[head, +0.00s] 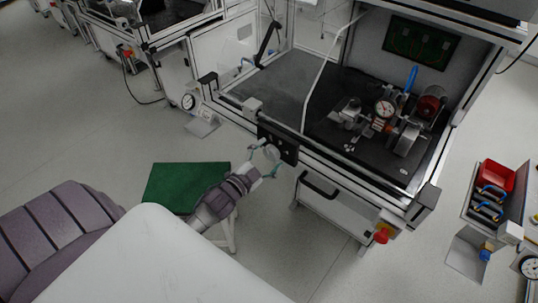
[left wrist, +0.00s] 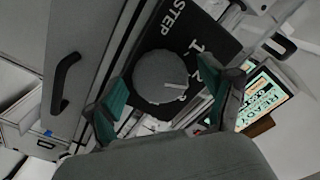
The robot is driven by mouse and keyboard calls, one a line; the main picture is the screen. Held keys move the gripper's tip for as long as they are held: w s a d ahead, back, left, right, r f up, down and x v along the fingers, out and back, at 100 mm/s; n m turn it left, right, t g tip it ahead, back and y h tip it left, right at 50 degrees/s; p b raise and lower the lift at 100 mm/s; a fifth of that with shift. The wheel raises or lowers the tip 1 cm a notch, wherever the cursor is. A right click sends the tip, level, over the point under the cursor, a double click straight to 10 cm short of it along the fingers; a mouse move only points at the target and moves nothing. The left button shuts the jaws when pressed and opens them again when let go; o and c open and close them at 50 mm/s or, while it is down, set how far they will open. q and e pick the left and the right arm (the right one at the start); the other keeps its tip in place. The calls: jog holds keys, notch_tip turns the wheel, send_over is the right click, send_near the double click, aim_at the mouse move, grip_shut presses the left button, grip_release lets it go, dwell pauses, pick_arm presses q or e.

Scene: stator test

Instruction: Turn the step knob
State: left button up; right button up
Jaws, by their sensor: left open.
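The step knob (left wrist: 160,77) is a round grey dial with a white pointer mark, on a black panel (left wrist: 203,30) lettered STEP with numerals. In the head view the black panel (head: 278,143) sits on the front edge of the test bench. My left gripper (head: 264,163) is in front of this panel. In the left wrist view its teal-tipped fingers (left wrist: 172,100) are open, one on each side of the knob. I cannot tell whether they touch it. The pointer aims to the right in that view, below the numeral 1. My right gripper is not in view.
The bench (head: 265,88) has a dark top with a dial gauge and motor parts at its right. A drawer with a black handle (head: 319,186) is below. A red button (head: 381,236) is at the lower right corner. A green-topped stool (head: 180,183) stands near my left arm.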

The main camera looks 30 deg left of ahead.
pick_arm(q)
jog(key=s, duration=1.2)
jog(key=shift+a, duration=0.45)
jog(key=s+d+f+n+g+y, duration=0.15)
jog(key=s+f+g, duration=0.3)
jog(key=f, duration=0.95)
jog(key=s+d+f+n+g, duration=0.1)
jog(key=s+f+n+g, duration=0.3)
jog(key=f, duration=1)
jog(key=s+d+f+g, duration=0.3)
jog(key=s+f, duration=0.5)
jog(key=s, duration=0.3)
jog(key=s+d+f+n+g, duration=0.1)
jog(key=s+d+f+g, duration=0.3)
jog(key=s+f, duration=0.4)
jog(key=s+g, duration=0.1)
jog(key=s, duration=0.3)
jog(key=shift+s+d, duration=0.15)
jog(key=shift+s, duration=0.05)
